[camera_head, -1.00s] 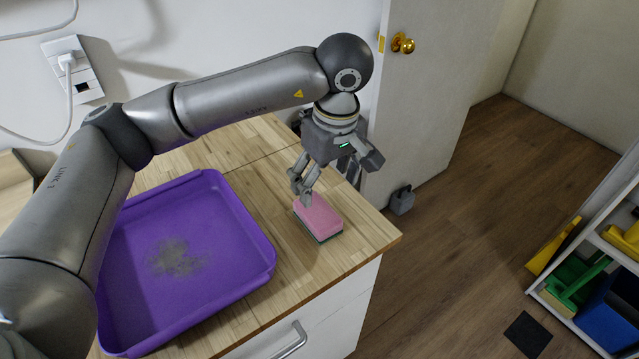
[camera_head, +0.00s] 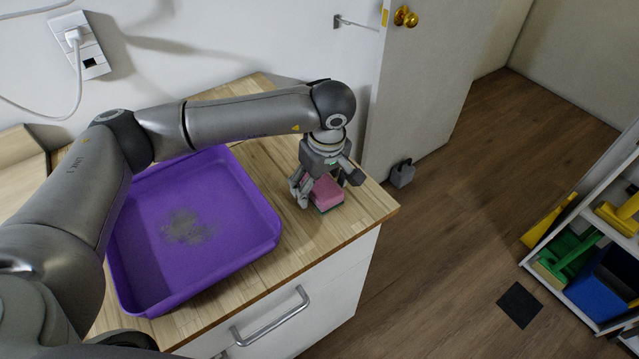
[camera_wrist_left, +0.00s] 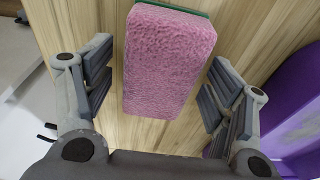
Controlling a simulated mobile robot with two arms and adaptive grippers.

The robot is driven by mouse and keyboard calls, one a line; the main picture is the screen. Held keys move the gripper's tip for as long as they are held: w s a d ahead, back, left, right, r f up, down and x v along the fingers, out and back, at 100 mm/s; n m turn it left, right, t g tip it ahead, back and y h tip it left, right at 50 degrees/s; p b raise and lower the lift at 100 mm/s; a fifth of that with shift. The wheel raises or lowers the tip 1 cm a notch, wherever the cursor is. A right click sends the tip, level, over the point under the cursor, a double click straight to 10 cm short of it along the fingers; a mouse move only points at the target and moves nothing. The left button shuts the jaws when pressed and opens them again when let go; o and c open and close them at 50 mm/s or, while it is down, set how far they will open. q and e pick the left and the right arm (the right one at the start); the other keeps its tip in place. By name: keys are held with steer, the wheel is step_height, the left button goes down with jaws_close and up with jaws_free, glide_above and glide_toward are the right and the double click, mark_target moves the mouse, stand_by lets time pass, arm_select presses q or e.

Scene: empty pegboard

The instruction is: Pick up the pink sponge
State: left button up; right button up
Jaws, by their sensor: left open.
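The pink sponge (camera_head: 326,192) with a dark green underside lies on the wooden counter, to the right of the purple tray. My left gripper (camera_head: 326,197) is lowered over it from above, with its fingers on either side of the sponge. In the left wrist view the sponge (camera_wrist_left: 168,62) sits between the two open finger pads (camera_wrist_left: 158,92), with a gap on each side. In the head view the gripper body hides part of the sponge. My right gripper is not in view.
The purple tray (camera_head: 262,245) with a grey dusty patch stands left of the sponge. The counter (camera_head: 350,232) ends close to the sponge on the right. A wall and a door (camera_head: 425,95) are behind. A shelf (camera_head: 590,215) stands far right.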

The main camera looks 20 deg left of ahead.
mark_target(318, 182)
arm_select(q)
steer(key=shift+w, duration=0.1)
steer(key=c, duration=0.8)
steer(key=shift+c, duration=0.2)
steer(key=shift+r, duration=0.55)
step_height(318, 182, up, 2)
steer(key=shift+r+b, duration=0.15)
steer(key=shift+b, duration=0.3)
steer(key=s+r+b, duration=0.3)
steer(key=s+r, duration=0.6)
steer(key=s, duration=0.5)
steer(key=shift+d+r, duration=0.2)
steer(key=shift+r, duration=0.1)
